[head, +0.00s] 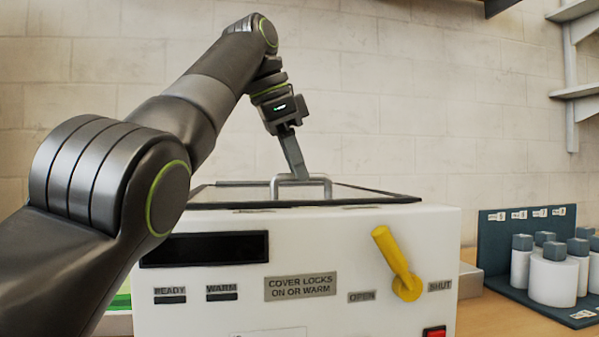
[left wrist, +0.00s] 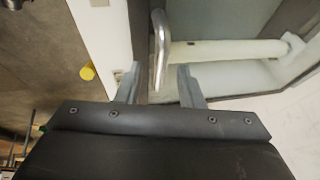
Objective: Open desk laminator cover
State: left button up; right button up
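The white laminator (head: 215,310) stands in front of me, with a dark-framed cover (head: 385,197) lying about flat on its top. A metal bar handle (head: 328,188) rises from the cover; it also shows in the left wrist view (left wrist: 161,45). My left gripper (head: 298,178) reaches down at the handle. In the left wrist view its two fingers (left wrist: 159,78) are apart, with the handle's bar between them and gaps at the sides. The yellow lever (head: 393,254) points up and left from its pivot, between the OPEN and SHUT labels. My right gripper is out of view.
A plate on the front reads "COVER LOCKS ON OR WARM" (head: 300,286). A red switch (head: 434,332) sits at the lower right. A dark rack (head: 497,284) with several white cylinders stands to the right on the wooden table. A wall is behind.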

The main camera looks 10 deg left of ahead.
pick_arm(q)
jog(key=shift+f, duration=0.1)
dwell(0.3)
grip_shut()
jog(key=shift+r, duration=0.2)
